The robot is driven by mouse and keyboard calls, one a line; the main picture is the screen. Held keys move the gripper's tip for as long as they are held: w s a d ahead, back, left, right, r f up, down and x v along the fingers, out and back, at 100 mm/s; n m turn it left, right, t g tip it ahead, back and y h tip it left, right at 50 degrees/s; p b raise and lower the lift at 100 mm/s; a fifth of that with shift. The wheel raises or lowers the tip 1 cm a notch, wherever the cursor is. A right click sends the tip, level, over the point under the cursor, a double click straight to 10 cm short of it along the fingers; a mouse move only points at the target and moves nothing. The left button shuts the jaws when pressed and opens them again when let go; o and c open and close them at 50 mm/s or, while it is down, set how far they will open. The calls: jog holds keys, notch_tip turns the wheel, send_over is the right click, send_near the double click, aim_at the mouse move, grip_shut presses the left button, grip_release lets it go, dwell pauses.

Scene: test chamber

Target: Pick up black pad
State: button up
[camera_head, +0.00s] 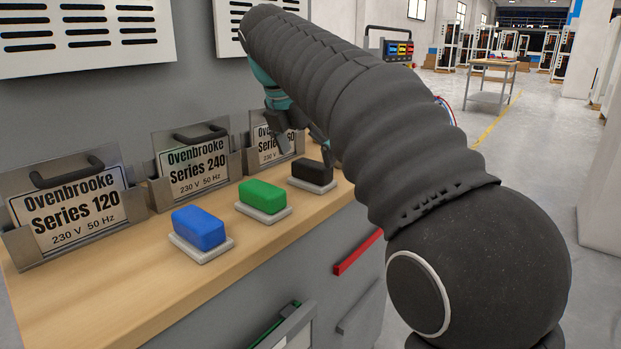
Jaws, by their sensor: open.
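The black pad (311,171) is a small dark block on a light grey plate, at the right end of a row on the wooden counter. My gripper (304,150) is open, fingers pointing down, just above and around the back of the black pad as seen here. One finger shows left of the pad and one at its right. I cannot tell whether either finger touches it. My dark arm hides the counter behind and to the right of the pad.
A green pad (262,195) and a blue pad (199,228) sit on similar plates to the left. Metal holders with Ovenbrooke signs (195,166) stand behind them along the wall. A red handle (357,253) is on the counter's front.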

aim_at(311, 163)
jog(key=b+x, duration=0.1)
jog(key=x, duration=0.3)
jog(key=c, duration=1)
jog(key=shift+r, duration=0.2)
notch_tip(311, 163, up, 4)
jog(key=shift+p, duration=1)
jog(key=w+d+r, duration=0.2)
jog(key=d, duration=0.1)
jog(key=w+d+r+p, duration=0.1)
jog(key=w+d+r, duration=0.1)
jog(key=d, duration=0.1)
jog(key=w+d+r+p, duration=0.1)
jog(key=w+d+r, duration=0.1)
jog(key=w+d, duration=0.1)
jog(key=shift+d+r, duration=0.25)
jog(key=shift+r, duration=0.1)
